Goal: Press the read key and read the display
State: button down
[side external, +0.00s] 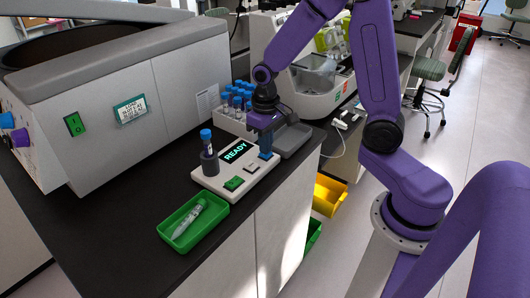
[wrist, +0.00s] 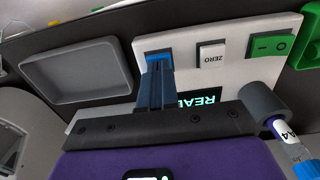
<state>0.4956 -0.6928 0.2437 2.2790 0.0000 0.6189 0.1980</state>
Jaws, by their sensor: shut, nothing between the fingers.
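The white reader panel (side external: 234,186) lies on the black bench. Its dark display (side external: 235,151) shows READY in cyan letters; in the wrist view the display (wrist: 203,97) is partly covered by my gripper. My gripper (side external: 265,153) is shut and empty, pointing down over the blue key (side external: 273,156) at the panel's right end. In the wrist view the shut fingertips (wrist: 157,63) are at the blue key (wrist: 159,54) and hide most of it. Any lettering on it is hidden, and I cannot tell whether they touch it.
Beside the blue key are a white ZERO key (wrist: 211,56) and a green switch (wrist: 271,45). A grey holder (side external: 209,162) carries a blue-capped tube labelled A4. A grey tray (side external: 291,141), a tube rack (side external: 234,122) and a green tray (side external: 165,235) with a tube stand nearby.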

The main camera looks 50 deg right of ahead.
jog(key=shift+f, duration=0.25)
jog(key=shift+r, duration=0.9)
jog(key=shift+r, duration=0.1)
jog(key=shift+r, duration=2.4)
jog(key=shift+s+a, duration=0.1)
